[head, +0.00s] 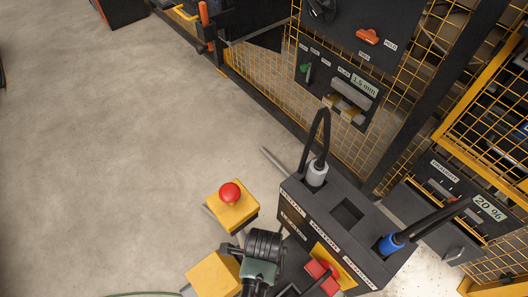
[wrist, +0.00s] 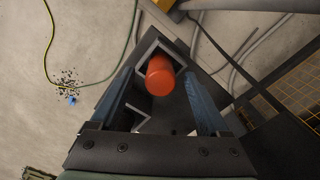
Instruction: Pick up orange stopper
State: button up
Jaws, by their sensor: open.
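The orange stopper (wrist: 160,75), a short orange-red cylinder, shows in the wrist view between the two fingers of my gripper (wrist: 163,92). A grey angled metal edge (wrist: 150,42) shows around its far side. The fingers stand apart on its left and right, and I see no clear contact. How deep the stopper sits between them is hard to tell. In the head view the fingertips and the stopper cannot be made out; the dark wrist of my arm is at the bottom middle.
In the head view a dark labelled box (head: 345,212) holds a grey plug (head: 316,173) and a blue plug (head: 390,243). A yellow box with a red button (head: 229,193) stands left of it. Yellow mesh panels line the right. Open floor (head: 100,160) lies left.

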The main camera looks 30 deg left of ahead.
jog(key=shift+f, duration=0.2)
grip_shut()
dwell(0.3)
jog(key=shift+r, duration=0.1)
